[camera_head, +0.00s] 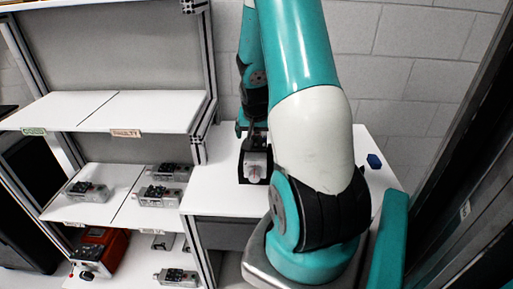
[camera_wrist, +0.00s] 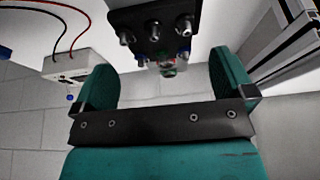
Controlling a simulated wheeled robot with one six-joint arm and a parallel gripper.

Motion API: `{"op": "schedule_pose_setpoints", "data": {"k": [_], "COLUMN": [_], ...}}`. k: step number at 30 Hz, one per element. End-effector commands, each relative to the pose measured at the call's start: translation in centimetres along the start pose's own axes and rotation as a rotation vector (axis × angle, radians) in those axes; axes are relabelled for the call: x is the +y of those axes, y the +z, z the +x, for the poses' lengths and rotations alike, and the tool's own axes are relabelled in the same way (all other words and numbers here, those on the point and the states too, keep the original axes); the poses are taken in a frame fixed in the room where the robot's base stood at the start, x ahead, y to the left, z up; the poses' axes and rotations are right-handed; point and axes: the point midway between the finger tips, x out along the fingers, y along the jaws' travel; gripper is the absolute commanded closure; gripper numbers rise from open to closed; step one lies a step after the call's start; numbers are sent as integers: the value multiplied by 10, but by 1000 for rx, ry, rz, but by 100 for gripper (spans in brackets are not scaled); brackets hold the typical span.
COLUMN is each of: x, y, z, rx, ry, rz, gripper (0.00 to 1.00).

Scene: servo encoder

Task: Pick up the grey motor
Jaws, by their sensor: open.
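A grey motor (camera_head: 256,160) with dark parts is on the white table in the head view, close beside my arm. In the wrist view, a dark block with silver round connectors (camera_wrist: 155,27) shows at the top, seemingly this motor seen close up. My gripper (camera_wrist: 164,84) is open, with its two teal fingers spread wide and nothing between them. The block lies beyond the fingertips in that picture, roughly centred between them. In the head view my arm covers much of the gripper, so contact with the motor cannot be told.
More grey motors (camera_head: 158,196) lie on the lower shelf at the left, below a FAULTY label (camera_head: 126,133). A red device (camera_head: 103,247) stands beneath. A blue piece (camera_head: 374,161) lies at the table's right. A white box (camera_wrist: 80,66) with wires shows in the wrist view.

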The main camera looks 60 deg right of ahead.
Motion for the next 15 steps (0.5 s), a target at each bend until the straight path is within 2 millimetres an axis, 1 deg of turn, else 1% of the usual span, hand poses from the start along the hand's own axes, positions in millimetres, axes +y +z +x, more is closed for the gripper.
{"op": "schedule_pose_setpoints", "data": {"k": [5, 7, 15], "x": [0, 0, -1], "y": [0, 0, 0], "z": [8, 14, 48], "rx": [-2, -4, -3], "ry": [0, 1, 0], "rz": [0, 0, -1], "gripper": [0, 0, 0]}}
